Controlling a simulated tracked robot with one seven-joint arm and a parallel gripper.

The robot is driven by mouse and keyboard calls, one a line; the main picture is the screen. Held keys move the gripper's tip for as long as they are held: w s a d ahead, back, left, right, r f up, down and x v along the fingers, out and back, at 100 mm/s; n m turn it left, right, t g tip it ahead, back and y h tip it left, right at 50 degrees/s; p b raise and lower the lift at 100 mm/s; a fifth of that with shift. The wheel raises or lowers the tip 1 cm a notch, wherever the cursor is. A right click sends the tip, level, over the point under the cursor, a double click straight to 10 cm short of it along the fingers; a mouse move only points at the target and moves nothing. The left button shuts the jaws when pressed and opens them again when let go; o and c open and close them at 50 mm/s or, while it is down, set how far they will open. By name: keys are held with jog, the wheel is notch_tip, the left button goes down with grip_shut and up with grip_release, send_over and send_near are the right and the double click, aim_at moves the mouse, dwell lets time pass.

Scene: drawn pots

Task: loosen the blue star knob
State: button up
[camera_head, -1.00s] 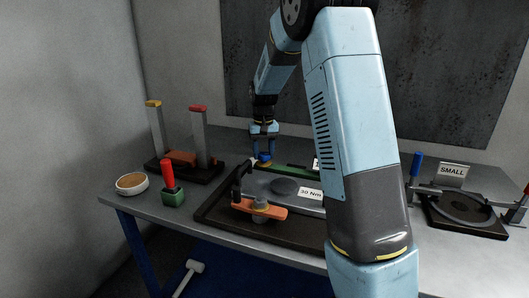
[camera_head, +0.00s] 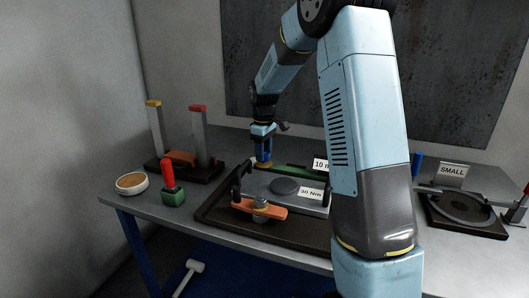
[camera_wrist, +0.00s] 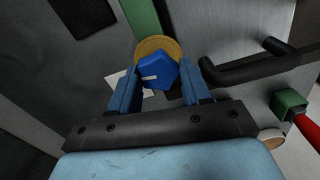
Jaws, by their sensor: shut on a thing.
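The blue star knob (camera_wrist: 158,72) sits on a round brass-coloured collar (camera_wrist: 160,45) and shows between my fingers in the wrist view. A short pale mark lies across its top. My gripper (camera_wrist: 160,80) is shut on the knob, one blue finger on each side. In the head view my gripper (camera_head: 264,158) points down at the back left of the dark tray (camera_head: 225,220), and its fingers hide most of the knob. The brass collar shows just below the fingertips.
A red-handled tool in a green block (camera_head: 173,197) stands left. A fixture marked "SMALL" (camera_head: 452,171) is far right.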

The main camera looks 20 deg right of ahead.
jog(key=shift+n, duration=0.6)
jog(key=o, duration=1.1)
jog(key=shift+c, duration=0.2)
notch_tip(320, 180, up, 14)
jog(key=shift+f, duration=0.15)
